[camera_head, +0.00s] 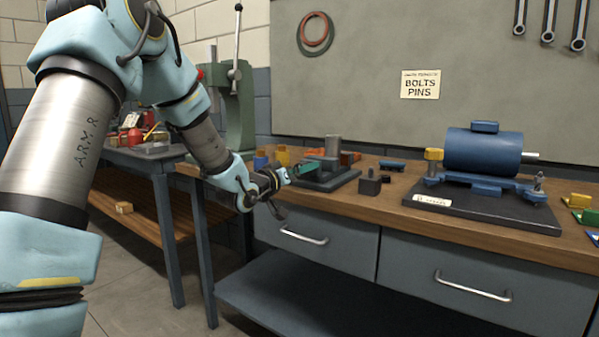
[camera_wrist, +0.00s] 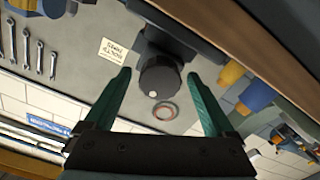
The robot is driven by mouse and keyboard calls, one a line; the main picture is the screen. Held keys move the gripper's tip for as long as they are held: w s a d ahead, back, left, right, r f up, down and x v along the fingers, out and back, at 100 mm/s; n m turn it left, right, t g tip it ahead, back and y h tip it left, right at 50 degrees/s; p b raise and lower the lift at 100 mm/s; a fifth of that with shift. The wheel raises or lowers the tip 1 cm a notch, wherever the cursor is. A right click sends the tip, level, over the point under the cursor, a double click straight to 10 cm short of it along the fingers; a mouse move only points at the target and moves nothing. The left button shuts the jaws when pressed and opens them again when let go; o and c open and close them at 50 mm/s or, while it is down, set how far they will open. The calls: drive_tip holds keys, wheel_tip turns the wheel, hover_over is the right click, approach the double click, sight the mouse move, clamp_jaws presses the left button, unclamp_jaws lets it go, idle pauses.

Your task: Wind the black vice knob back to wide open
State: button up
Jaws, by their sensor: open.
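The black vice knob (camera_wrist: 160,74) shows in the wrist view, round, with a pale dot near its edge. My gripper (camera_wrist: 158,70) is open, its two green fingers on either side of the knob with a gap to each. Whether the fingertips reach the knob in depth I cannot tell. In the head view my gripper (camera_head: 303,170) is at the left end of the vice (camera_head: 330,184), a dark base with a grey upright block on the workbench. My gripper hides the knob in that view.
A small dark block (camera_head: 370,185) is right of the vice. A blue motor casing (camera_head: 484,152) on a dark plate stands farther right.

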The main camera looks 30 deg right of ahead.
drive_tip(key=v, duration=1.1)
drive_tip(key=shift+b, duration=0.35)
drive_tip(key=shift+w, duration=0.1)
drive_tip(key=w+a+f+n+y, duration=0.1)
drive_tip(key=w+a+f+y, duration=0.1)
drive_tip(key=a+f+y, duration=0.45)
drive_tip(key=w+a+f+n+y, duration=0.1)
drive_tip(key=a+f+n+y, duration=0.15)
drive_tip(key=a, duration=0.65)
drive_tip(key=s+a+f+n+g+y, duration=0.1)
drive_tip(key=s+a+f+g+y, duration=0.2)
drive_tip(key=s+a, duration=0.4)
drive_tip(key=s+a+f+n+g+y, duration=0.1)
drive_tip(key=s+a+f+g+y, duration=0.15)
drive_tip(key=s+a, duration=0.45)
drive_tip(key=s+a+g+y, duration=0.1)
drive_tip(key=s+a+g, duration=0.1)
drive_tip(key=s+a, duration=0.15)
wheel_tip(320, 180, up, 16)
drive_tip(key=p, duration=1.7)
drive_tip(key=shift+w+n, duration=0.35)
drive_tip(key=shift+w, duration=0.15)
